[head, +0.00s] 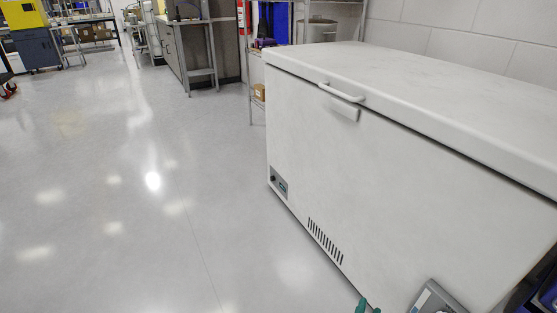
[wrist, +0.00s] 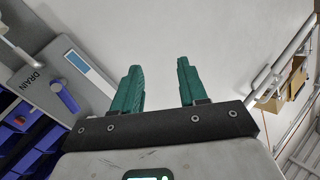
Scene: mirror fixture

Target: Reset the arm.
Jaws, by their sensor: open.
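My gripper (wrist: 159,70) shows in the wrist view with its two green fingers apart and nothing between them. The green fingertips also show at the bottom edge of the head view (head: 367,307), in front of the lower part of a white chest freezer (head: 390,170). The rest of my arm is outside the head view. The freezer's lid is shut, with a white handle (head: 341,92) at its front edge.
A grey panel marked DRAIN (wrist: 46,88) with a blue lever (wrist: 65,97) is left of my fingers in the wrist view. Blue bins (wrist: 22,118) sit beside it. A metal rack (wrist: 284,70) is at right. Open floor (head: 120,190) fills the head view's left.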

